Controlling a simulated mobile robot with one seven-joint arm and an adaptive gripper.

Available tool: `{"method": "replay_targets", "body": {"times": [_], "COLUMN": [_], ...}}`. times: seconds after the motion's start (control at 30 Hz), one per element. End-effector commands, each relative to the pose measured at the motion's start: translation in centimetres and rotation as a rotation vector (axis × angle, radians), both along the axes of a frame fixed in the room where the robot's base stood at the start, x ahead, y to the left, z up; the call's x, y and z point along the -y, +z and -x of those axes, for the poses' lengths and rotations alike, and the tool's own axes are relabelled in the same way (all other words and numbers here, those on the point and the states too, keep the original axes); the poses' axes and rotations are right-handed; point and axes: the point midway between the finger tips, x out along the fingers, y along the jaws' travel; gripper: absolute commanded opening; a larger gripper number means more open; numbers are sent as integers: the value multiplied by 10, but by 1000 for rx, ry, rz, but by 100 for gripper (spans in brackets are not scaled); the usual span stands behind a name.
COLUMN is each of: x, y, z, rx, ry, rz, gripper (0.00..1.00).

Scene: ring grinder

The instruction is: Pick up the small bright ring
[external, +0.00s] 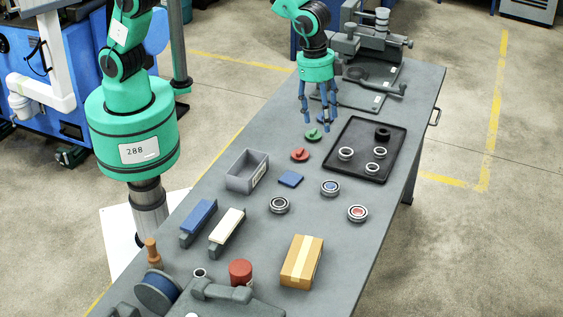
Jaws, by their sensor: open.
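My gripper (318,116) points down with its blue-grey fingers apart and nothing between them. It is over the far part of the table, left of the black tray (360,130). Bright metal rings lie in the tray: one at the left (340,156), one at the right (386,153) and one at the front (378,168). Another small bright ring (195,275) lies near the front end of the table, beside a red cylinder. I cannot tell from this view which ring is the smallest. The height of my fingertips above the table is unclear.
A grey bin (236,183), blue pad (290,179), several larger rings (279,212) and a cardboard box (288,260) stand closer. A grey machine (372,70) stands behind my gripper.

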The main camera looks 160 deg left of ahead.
Motion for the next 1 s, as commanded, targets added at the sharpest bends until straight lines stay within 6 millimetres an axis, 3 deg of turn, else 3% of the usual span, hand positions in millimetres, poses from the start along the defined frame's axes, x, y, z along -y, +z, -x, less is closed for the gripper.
{"method": "replay_targets", "body": {"times": [0.1,0.37,0.6,0.8,1.0], "x": [-39,-115,-181,-225,-249], "y": [-18,-65,-113,-154,-178], "z": [5,24,53,82,101], "rx": [-19,-51,-79,-96,-106], "ry": [24,65,104,132,145], "rz": [12,40,67,89,101], "gripper": [58,58,58,58,58]}}
